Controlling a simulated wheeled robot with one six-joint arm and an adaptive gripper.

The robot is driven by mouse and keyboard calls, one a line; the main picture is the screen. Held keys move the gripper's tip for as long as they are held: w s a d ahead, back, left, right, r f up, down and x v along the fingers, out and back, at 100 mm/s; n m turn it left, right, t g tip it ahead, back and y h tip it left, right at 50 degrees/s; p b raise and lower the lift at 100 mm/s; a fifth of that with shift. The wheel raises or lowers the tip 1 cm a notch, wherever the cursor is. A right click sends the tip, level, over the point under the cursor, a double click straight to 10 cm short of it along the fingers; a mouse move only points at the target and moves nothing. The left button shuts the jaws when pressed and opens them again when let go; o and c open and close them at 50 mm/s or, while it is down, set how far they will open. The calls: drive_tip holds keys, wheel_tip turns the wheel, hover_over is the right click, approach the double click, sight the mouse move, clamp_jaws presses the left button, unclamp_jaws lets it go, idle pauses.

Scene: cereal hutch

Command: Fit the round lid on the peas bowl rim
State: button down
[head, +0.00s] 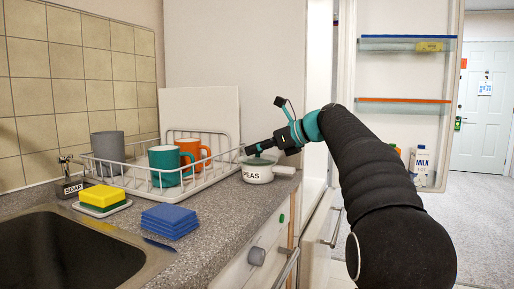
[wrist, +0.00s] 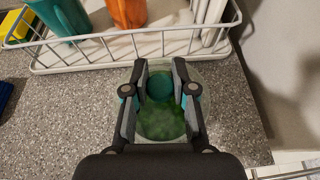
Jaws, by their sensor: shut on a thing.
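The white peas bowl (head: 257,174), labelled PEAS, stands on the counter at the right end of the dish rack. My gripper (head: 251,149) is right above it, fingers pointing down to the left. In the wrist view my gripper (wrist: 160,85) is shut on the teal knob of the round lid (wrist: 160,88). The lid looks clear, and the green peas (wrist: 162,121) show through it. In the head view the lid (head: 262,161) is at the bowl's top. I cannot tell whether it is seated on the rim or just above it.
The white dish rack (head: 200,180) with a teal mug (head: 165,167), an orange mug (head: 190,150) and a grey mug (head: 107,148) is close on the left. The counter's edge is close on the right.

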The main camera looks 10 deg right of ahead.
drive_tip(key=c, duration=0.9)
unclamp_jaws()
drive_tip(key=shift+o, duration=0.2)
